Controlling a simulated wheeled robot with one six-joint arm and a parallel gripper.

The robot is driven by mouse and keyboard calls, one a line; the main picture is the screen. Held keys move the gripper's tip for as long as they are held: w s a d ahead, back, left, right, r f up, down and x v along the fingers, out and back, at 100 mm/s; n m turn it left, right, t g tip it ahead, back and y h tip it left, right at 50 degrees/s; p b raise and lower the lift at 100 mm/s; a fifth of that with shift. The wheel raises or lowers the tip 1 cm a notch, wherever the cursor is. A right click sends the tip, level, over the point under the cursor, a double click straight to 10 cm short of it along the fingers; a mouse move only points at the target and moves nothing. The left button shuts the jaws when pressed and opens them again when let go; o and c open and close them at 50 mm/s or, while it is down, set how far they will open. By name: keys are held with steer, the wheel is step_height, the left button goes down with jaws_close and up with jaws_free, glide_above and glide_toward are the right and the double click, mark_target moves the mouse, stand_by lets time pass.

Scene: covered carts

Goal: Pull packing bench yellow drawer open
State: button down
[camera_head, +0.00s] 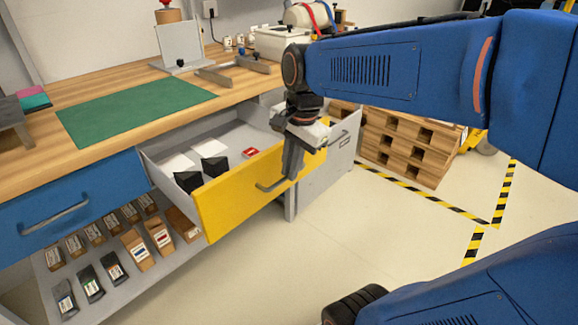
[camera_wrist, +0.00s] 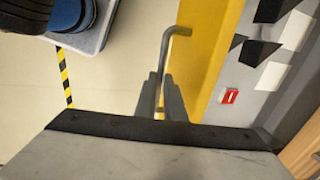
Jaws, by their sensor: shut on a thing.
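The yellow drawer (camera_head: 235,203) of the packing bench (camera_head: 30,157) stands well out from the bench, with its inside showing. Its grey bar handle (camera_head: 268,187) runs across the front. My gripper (camera_head: 290,174) points down at the right part of the handle and is shut on it. In the wrist view the two fingers of my gripper (camera_wrist: 160,100) close around the handle (camera_wrist: 166,45), beside the yellow front (camera_wrist: 205,40). Black and white items and a red box (camera_head: 250,153) lie in the drawer; the red box also shows in the wrist view (camera_wrist: 229,96).
A blue drawer (camera_head: 80,190) is shut at the left. A shelf below (camera_head: 110,287) holds several small boxes. A grey panel (camera_head: 335,165) stands right of the yellow drawer. Wooden pallets (camera_head: 410,145) are stacked behind; the floor in front (camera_head: 370,235) is clear.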

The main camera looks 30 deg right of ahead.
steer(key=c, duration=2.1)
jaws_free()
steer(key=shift+r, duration=0.1)
steer(key=s+r, duration=0.1)
steer(key=r, duration=0.4)
steer(key=s+r, duration=0.1)
steer(key=r, duration=0.5)
steer(key=s+d+r, duration=0.1)
steer(key=r, duration=0.5)
steer(key=s+f+n+t, duration=0.1)
steer(key=s+f+n, duration=0.1)
steer(key=f+n, duration=0.2)
steer(key=s+a+f+n+t, duration=0.1)
steer(key=s+f+n, duration=0.2)
steer(key=f, duration=0.7)
steer(key=s+f+n, duration=0.2)
steer(key=f+n, duration=0.5)
steer(key=shift+s+a+f+t+h, duration=0.25)
steer(key=shift+a+f+t+h, duration=0.1)
steer(key=shift+t+h, duration=0.05)
